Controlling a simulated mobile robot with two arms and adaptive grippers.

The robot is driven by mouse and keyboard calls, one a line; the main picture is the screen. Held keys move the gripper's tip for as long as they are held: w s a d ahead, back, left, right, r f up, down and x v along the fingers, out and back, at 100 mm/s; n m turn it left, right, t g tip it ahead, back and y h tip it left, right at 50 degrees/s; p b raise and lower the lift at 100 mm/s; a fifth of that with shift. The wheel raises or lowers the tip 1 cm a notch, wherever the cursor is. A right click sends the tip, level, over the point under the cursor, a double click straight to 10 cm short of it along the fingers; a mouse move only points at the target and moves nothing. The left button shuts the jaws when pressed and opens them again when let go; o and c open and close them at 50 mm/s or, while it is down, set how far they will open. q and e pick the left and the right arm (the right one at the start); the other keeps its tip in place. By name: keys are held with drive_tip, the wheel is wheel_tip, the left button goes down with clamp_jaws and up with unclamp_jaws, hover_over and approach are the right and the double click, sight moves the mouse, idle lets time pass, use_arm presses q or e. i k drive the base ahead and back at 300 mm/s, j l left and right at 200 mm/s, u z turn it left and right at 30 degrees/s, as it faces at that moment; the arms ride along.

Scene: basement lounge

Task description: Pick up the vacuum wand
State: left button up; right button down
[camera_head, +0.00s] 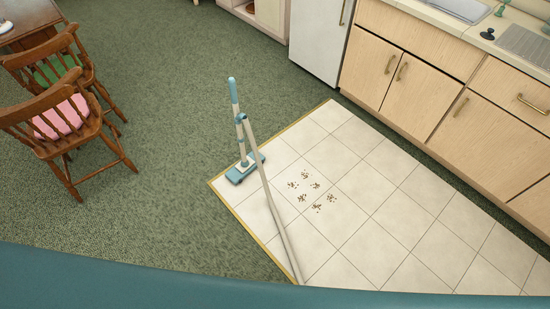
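The vacuum wand (235,100) stands near the left corner of the tiled floor, in the middle of the head view. It has a blue handle at the top and a blue floor head (244,168) on the floor at the tile edge. A pale grey hose (268,190) runs from its upper part down across the tiles and out of sight behind a blue surface at the bottom of the view. Neither of my grippers shows in this view.
Small piles of brown crumbs (314,185) lie on the white tiles (390,225). Wooden cabinets (430,85) and a white fridge (320,35) stand at the upper right. Wooden chairs (62,130) and a table (30,18) are at the left. Green carpet (170,90) between is clear.

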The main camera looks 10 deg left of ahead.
sight(246, 166)
drive_tip(key=i+j+z, duration=0.2)
drive_tip(key=z, duration=0.25)
drive_tip(key=i+j+z, duration=0.1)
drive_tip(key=j+z, duration=0.35)
drive_tip(key=i+j+z, duration=0.1)
drive_tip(key=j+z, duration=0.15)
drive_tip(key=z, duration=0.2)
